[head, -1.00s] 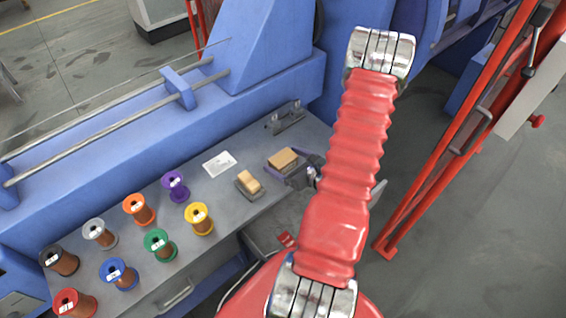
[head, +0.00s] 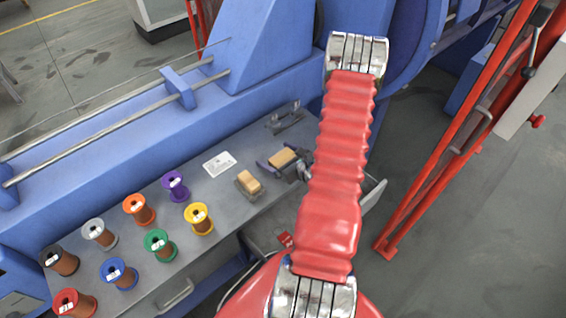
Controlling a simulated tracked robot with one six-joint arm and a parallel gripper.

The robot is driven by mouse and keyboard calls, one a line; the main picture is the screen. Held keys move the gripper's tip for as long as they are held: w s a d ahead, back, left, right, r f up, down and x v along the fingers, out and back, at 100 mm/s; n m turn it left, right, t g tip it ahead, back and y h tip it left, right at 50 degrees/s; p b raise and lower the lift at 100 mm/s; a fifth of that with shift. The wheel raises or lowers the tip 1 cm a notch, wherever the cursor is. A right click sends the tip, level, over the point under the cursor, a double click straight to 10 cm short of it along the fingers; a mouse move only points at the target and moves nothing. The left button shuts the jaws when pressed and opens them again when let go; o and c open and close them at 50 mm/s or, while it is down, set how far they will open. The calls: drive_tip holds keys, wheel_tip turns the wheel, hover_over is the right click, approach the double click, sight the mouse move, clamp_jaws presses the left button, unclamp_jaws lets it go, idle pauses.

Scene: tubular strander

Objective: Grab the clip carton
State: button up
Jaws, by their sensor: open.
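Two small tan cartons lie on the grey bench. The nearer one (head: 250,181) sits on a dark grey holder, left of my gripper. The farther one (head: 283,157) is at my gripper's jaws. I cannot tell from any marking which is the clip carton. My gripper (head: 281,160) is open, with one dark finger on the left of the farther carton and the other on its right. Whether the fingers touch it is too small to tell. My red arm hides the bench to the right.
Several coloured wire spools (head: 138,209) stand on the left of the bench (head: 215,185). A white card (head: 219,164) lies behind the nearer carton. A metal bracket (head: 284,117) stands at the back. Blue machine housing (head: 130,135) rises behind. A red frame (head: 455,140) stands at right.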

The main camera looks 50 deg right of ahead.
drive_tip(key=shift+c, duration=0.4)
drive_tip(key=c, duration=1.2)
drive_tip(key=shift+r, duration=0.1)
drive_tip(key=shift+c, duration=0.2)
wheel_tip(320, 180, up, 10)
idle(0.4)
